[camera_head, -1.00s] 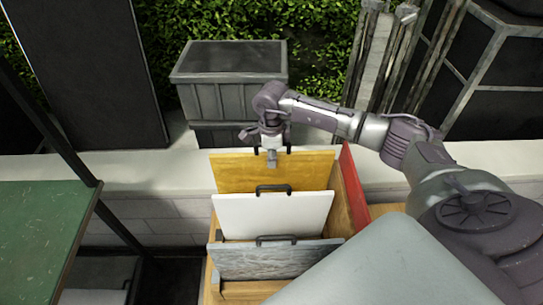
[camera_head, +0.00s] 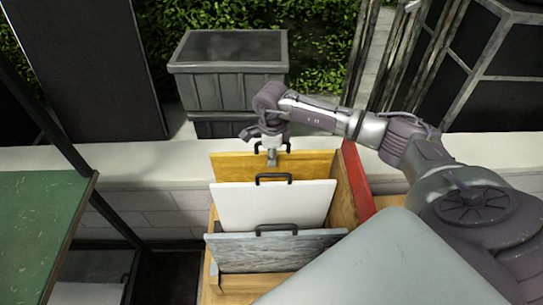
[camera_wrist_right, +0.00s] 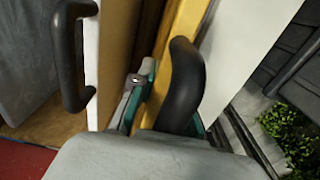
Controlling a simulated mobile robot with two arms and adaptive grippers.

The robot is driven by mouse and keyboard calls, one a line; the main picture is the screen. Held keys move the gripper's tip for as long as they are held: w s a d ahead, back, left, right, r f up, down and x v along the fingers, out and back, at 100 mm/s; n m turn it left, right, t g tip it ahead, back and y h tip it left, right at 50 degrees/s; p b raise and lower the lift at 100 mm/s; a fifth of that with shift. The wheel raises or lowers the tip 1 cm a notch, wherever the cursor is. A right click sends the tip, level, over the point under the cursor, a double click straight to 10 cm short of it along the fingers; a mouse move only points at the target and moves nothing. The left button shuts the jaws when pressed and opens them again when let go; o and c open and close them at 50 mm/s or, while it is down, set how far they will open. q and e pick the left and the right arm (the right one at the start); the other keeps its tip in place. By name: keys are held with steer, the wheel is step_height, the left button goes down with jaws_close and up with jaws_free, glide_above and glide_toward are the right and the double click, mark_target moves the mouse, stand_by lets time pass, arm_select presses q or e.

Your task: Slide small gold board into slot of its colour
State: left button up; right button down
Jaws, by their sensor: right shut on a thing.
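The gold board (camera_head: 235,167) stands upright at the back of a wooden rack (camera_head: 343,197), behind a white board (camera_head: 235,203). It has a black handle on its top edge. My right gripper (camera_head: 271,157) is at the top of the gold board by this handle and is shut on the board. In the right wrist view the gold board (camera_wrist_right: 185,28) and its handle (camera_wrist_right: 183,88) lie between the green-edged fingers (camera_wrist_right: 168,108). The gold board's lower part and any slot under it are hidden. My left gripper is out of view.
A white board and a grey board (camera_head: 262,252), each with a black handle, stand in front of the gold one. A red panel (camera_head: 358,178) runs along the rack's right. A pale ledge (camera_head: 140,162) and grey bin (camera_head: 228,82) are behind. A green tabletop (camera_head: 35,225) is at left.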

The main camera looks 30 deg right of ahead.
steer(key=shift+f+b, duration=1.7)
steer(key=shift+f, duration=0.25)
steer(key=shift+f+b, duration=0.35)
steer(key=shift+b, duration=0.05)
steer(key=c, duration=1.1)
jaws_free()
steer(key=shift+o, duration=0.2)
step_height(320, 180, up, 12)
steer(key=shift+r, duration=0.1)
